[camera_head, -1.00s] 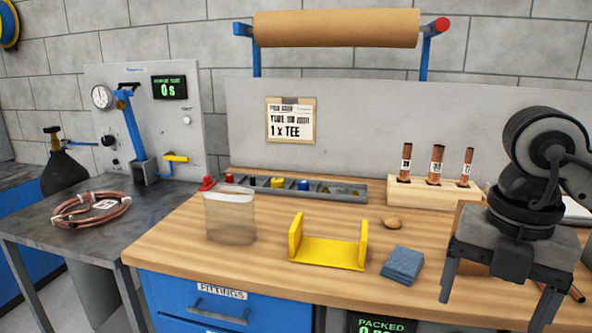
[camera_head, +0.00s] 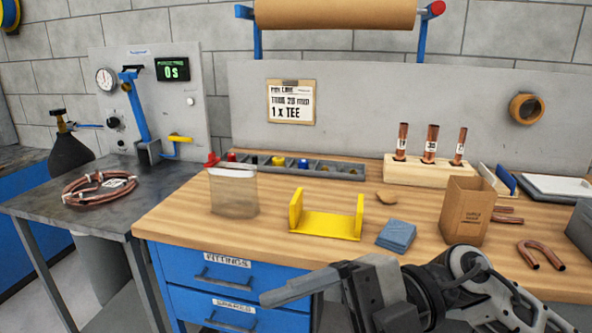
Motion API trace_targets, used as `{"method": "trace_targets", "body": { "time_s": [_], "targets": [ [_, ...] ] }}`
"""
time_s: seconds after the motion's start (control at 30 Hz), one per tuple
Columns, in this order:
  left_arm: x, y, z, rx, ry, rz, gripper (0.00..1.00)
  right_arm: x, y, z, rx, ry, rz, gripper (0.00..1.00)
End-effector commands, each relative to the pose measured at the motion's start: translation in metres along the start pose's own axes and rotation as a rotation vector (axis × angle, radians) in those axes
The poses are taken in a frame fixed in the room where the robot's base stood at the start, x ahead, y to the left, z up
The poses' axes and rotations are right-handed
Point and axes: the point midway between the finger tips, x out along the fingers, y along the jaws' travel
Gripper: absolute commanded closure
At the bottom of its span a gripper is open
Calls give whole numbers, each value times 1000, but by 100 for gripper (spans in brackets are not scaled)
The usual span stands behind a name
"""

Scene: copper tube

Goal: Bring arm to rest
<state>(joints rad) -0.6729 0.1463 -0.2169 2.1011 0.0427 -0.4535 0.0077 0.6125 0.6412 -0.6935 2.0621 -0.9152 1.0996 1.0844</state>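My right gripper (camera_head: 300,288) is low in the picture, in front of the bench's front edge and the blue drawers. Its fingers point left and it is turned side-on, with part of it cut off by the bottom edge. I see nothing held in it, but its finger gap is not clear. My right arm (camera_head: 468,285) runs back from it to the lower right. My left gripper and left arm are not in view.
The wooden bench (camera_head: 270,213) holds a clear bag (camera_head: 233,192), a yellow cradle (camera_head: 326,222), blue cloths (camera_head: 396,235), a brown paper bag (camera_head: 465,212), a tube block (camera_head: 412,173) and a bent copper tube (camera_head: 541,256). A copper coil (camera_head: 99,188) lies on the left table.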

Motion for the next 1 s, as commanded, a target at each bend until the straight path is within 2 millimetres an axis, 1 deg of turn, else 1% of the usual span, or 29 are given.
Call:
{"method": "trace_targets", "body": {
  "time_s": [0.03, 0.07, 0.1, 0.13, 0.17, 0.2, 0.27, 0.3, 0.37, 0.4, 0.47, 0.5, 0.57, 0.6, 0.7, 0.8, 0.83, 0.93, 1.0],
  "targets": [
    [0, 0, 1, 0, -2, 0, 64, 5, 12, 2, 25, 37, 199, 17],
    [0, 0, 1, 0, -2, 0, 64, 3, 20, 5, 37, 41, 318, 17],
    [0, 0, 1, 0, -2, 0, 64, -3, 30, 12, 62, 30, 475, 17],
    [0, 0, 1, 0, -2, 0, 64, -10, 35, 19, 87, 9, 590, 17],
    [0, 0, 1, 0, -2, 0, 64, -18, 38, 28, 119, -20, 702, 17],
    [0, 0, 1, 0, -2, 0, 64, -32, 37, 42, 169, -74, 844, 17],
    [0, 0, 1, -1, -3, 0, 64, -55, 26, 68, 264, -184, 1037, 17],
    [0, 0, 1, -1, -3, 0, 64, -71, 10, 86, 341, -273, 1150, 17],
    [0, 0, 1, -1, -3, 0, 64, -92, -23, 111, 471, -421, 1285, 17],
    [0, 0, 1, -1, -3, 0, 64, -102, -49, 124, 557, -516, 1347, 17],
    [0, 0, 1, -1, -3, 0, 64, -114, -91, 139, 691, -653, 1411, 17],
    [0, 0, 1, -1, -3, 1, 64, -119, -120, 146, 777, -741, 1435, 17],
    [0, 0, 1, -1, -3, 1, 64, -122, -163, 151, 906, -860, 1451, 17],
    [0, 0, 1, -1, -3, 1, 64, -122, -190, 152, 988, -927, 1450, 17],
    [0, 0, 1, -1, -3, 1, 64, -117, -246, 147, 1160, -1061, 1424, 17],
    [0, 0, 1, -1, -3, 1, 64, -111, -283, 140, 1278, -1143, 1388, 17],
    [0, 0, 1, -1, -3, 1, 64, -110, -291, 138, 1304, -1158, 1380, 17],
    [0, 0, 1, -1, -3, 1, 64, -106, -306, 134, 1352, -1189, 1359, 17],
    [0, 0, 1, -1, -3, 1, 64, -106, -307, 133, 1357, -1191, 1357, 17]
  ]
}}
